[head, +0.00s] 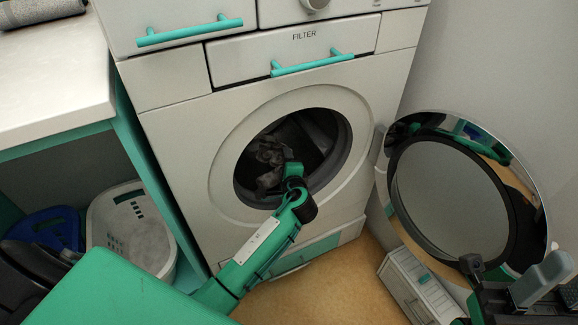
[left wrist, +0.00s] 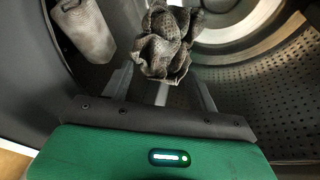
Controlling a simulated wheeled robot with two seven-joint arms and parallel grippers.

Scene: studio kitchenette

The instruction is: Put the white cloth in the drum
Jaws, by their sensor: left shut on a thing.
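The white cloth (head: 268,154) looks grey in the shade and is crumpled into a bunch. It shows in the round opening of the washing machine, within the dark drum (head: 318,133). My left gripper (head: 292,172) reaches into the opening from below and is shut on the cloth. In the left wrist view, the cloth (left wrist: 166,44) sits between the fingertips of the left gripper (left wrist: 163,80), with the perforated drum wall (left wrist: 285,95) around it. Part of my right arm shows at the lower right of the head view; whether its gripper is open or shut is unclear.
The round door (head: 450,200) stands wide open to the right. A white basket (head: 130,228) and a blue item (head: 48,228) sit under the counter (head: 50,75) at left. A grey raised block (left wrist: 84,28) is at upper left inside the drum.

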